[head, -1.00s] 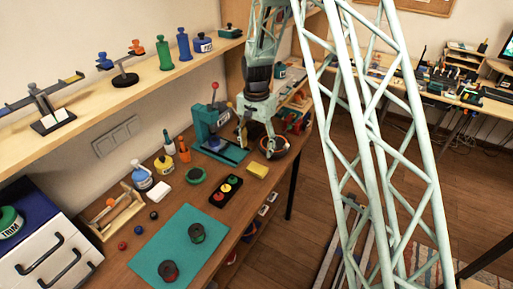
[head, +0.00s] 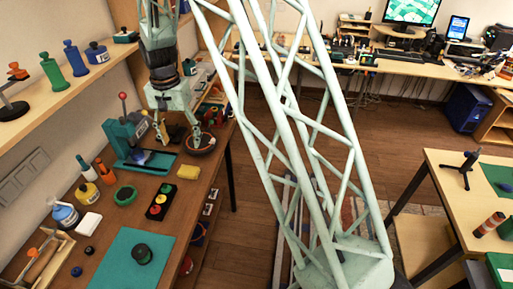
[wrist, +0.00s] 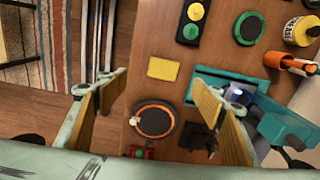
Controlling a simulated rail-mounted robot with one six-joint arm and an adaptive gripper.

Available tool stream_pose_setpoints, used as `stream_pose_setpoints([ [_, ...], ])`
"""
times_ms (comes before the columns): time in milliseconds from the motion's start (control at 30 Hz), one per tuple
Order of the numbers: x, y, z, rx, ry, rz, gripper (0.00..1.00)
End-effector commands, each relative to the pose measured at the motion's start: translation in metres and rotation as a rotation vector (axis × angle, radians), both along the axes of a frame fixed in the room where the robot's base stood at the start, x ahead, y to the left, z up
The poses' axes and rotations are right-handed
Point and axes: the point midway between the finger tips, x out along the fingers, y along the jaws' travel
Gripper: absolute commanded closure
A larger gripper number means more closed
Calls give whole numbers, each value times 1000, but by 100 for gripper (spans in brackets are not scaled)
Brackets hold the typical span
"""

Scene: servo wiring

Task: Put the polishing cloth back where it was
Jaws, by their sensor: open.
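A flat yellow rectangle (head: 188,172), which looks like the polishing cloth, lies on the wooden bench near its front edge. It also shows in the wrist view (wrist: 162,69), lying flat and apart from its neighbours. My gripper (head: 180,137) is above the far part of the bench, beyond the yellow piece and near a round dark dish with an orange rim (head: 200,143). In the wrist view my gripper (wrist: 163,82) is open, its two padded fingers wide apart with nothing between them. The dish (wrist: 153,121) shows lower, between the fingers.
A teal press (head: 128,140) stands left of my gripper. A black plate with coloured buttons (head: 160,200) and a green ring (head: 125,195) lie close to the yellow piece. A teal mat (head: 120,262) is nearer. The bench edge drops to open floor.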

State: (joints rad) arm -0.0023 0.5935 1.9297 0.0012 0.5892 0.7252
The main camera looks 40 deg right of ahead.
Motion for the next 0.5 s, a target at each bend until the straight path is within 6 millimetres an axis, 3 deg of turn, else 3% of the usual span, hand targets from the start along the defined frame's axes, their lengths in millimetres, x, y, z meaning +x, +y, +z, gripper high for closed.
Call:
stream_pose_setpoints([
  [100,-11,0,27,-1,-13,26,39],
  [500,-55,-1,102,-7,-52,116,39],
])
